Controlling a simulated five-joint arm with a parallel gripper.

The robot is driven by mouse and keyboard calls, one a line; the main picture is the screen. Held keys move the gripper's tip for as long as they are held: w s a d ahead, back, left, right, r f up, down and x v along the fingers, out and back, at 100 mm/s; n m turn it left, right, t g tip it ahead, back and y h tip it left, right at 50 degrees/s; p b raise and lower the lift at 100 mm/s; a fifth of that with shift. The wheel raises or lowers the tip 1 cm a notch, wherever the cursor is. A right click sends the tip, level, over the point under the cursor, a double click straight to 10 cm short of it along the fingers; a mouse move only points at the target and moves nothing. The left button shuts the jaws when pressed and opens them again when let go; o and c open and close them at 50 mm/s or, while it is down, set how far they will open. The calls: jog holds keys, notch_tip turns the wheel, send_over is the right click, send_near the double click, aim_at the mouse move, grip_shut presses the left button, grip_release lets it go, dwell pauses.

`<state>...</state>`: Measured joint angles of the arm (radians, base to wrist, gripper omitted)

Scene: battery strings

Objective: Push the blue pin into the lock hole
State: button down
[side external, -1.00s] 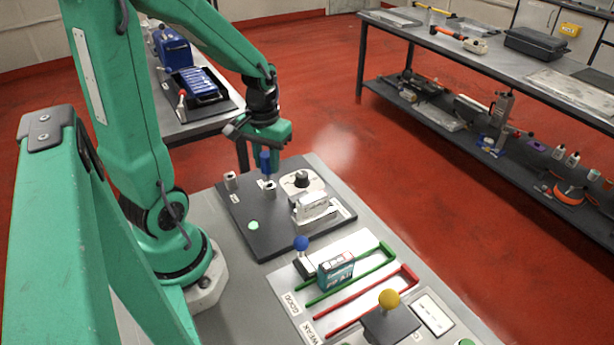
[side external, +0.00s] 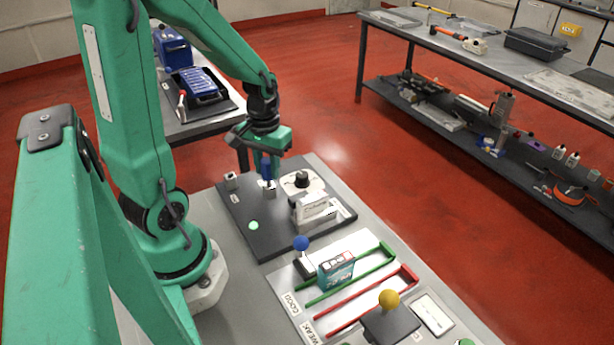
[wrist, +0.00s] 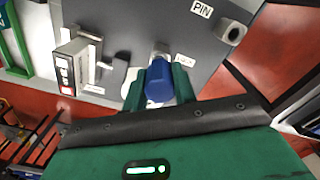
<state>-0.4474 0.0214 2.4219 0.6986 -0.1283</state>
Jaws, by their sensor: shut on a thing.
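The blue pin (side external: 266,170) is upright between the fingers of my gripper (side external: 268,162), over the dark panel. In the wrist view the pin's round blue end (wrist: 160,84) sits between the two green fingers of my gripper (wrist: 160,88), which are shut on it. The pin's lower end is at a small light metal block (side external: 269,187) on the panel (side external: 262,235). The hole itself is hidden under the pin, so I cannot tell how deep it sits. Another metal socket (wrist: 232,32) stands beside the PIN label (wrist: 202,9).
A black knob (side external: 302,180) on a white plate and a white device (side external: 314,208) stand close by on the panel. A teal box (side external: 336,270), a blue ball lever (side external: 301,243), green and red rails and a yellow ball lever (side external: 389,299) lie nearer the front.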

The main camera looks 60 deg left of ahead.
jog(key=shift+f, duration=1.2)
jog(key=c, duration=1.1)
grip_release()
jog(key=shift+o, duration=0.2)
jog(key=shift+r, duration=0.1)
jog(key=shift+r, duration=3.8)
